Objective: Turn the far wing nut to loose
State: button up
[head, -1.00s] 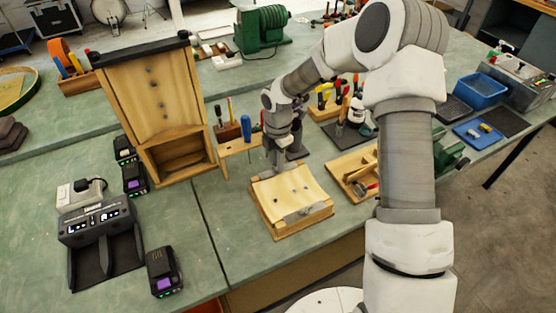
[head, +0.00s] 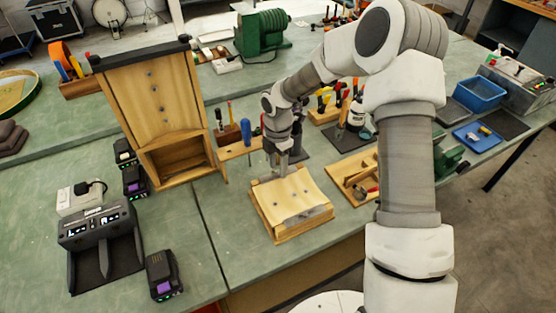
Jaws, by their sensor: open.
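A pale wooden block (head: 285,200) with a slightly curved top and small dark spots lies on the bench in front of me. A grey metal strip (head: 307,214) runs along its near edge. My gripper (head: 277,170) points down over the block's far edge, with its jaws open. The far wing nut cannot be made out; the gripper covers much of that edge. Whether the fingers touch anything there is too small to tell.
A tall wooden stand (head: 160,110) stands to the left. A wooden rack holds a blue-handled tool (head: 246,130) just behind and left of the gripper. A wooden tray (head: 350,178) lies right of the block. A charger (head: 98,235) and batteries occupy the left bench.

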aim_at(278, 171)
notch_tip(278, 171, up, 18)
jog(key=shift+f, duration=0.25)
dwell(0.5)
jog(key=s+a+r+m+t, duration=0.3)
jog(key=s+r+m, duration=0.75)
jog(key=s, duration=0.25)
jog(key=s+d+r+m+t, duration=0.1)
jog(key=s+d+m+t, duration=0.1)
jog(key=s+d+m, duration=1.1)
jog(key=shift+s+d+r+m+t, duration=0.3)
jog(key=shift+s+r+m, duration=0.1)
jog(key=shift+m, duration=0.35)
